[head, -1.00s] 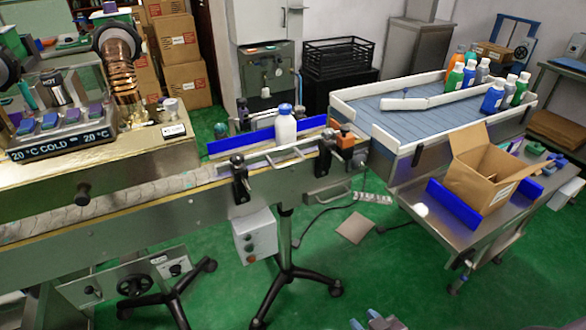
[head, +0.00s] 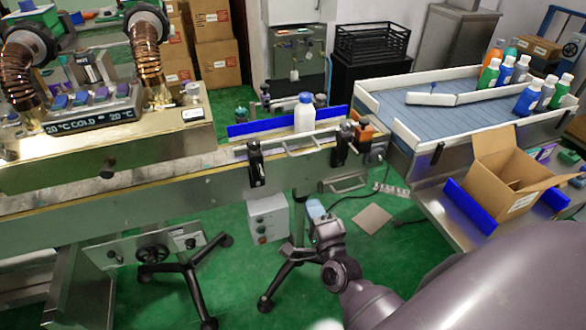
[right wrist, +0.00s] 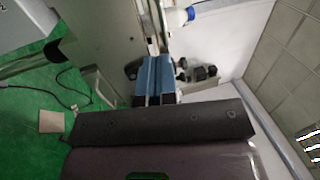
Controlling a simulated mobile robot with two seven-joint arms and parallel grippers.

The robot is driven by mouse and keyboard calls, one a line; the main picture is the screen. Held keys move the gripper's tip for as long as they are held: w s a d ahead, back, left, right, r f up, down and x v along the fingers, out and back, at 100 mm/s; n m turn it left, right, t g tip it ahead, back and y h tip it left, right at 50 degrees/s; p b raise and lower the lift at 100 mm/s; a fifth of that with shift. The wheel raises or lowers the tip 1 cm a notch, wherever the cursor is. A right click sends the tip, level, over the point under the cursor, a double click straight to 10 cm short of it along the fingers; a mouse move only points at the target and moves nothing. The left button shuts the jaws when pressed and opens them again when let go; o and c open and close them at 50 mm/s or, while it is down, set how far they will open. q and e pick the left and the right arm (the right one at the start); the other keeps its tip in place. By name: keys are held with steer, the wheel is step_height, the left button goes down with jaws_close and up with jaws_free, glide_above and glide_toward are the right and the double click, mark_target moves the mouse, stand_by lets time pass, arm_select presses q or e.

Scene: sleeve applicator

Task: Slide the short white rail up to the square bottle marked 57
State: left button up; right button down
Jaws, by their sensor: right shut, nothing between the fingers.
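A white bottle with a blue cap (head: 304,114) stands upright on the conveyor in the head view; no number is readable. A short pale rail with a handle (head: 302,151) runs along the conveyor's near side in front of it, between two black clamps. My right gripper (head: 315,208) is shut and empty, below and in front of the conveyor edge, apart from rail and bottle. Its blue fingers also show in the right wrist view (right wrist: 155,62), with a blue-capped bottle (right wrist: 180,16) beyond them. My left gripper is not in view.
A blue guide (head: 262,127) stands behind the bottle. Black clamps (head: 257,166) stick up at the conveyor's near edge. A white-walled table (head: 470,118) with several coloured bottles and an open carton (head: 500,172) are at right. My right arm covers the lower right.

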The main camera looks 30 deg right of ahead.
mark_target(291, 157)
steer(key=shift+f+x, duration=0.15)
steer(key=shift+x, duration=4.1)
steer(key=shift+f+x, duration=0.15)
steer(key=shift+x, duration=4.1)
steer(key=shift+r, duration=0.15)
steer(key=shift+a, duration=0.1)
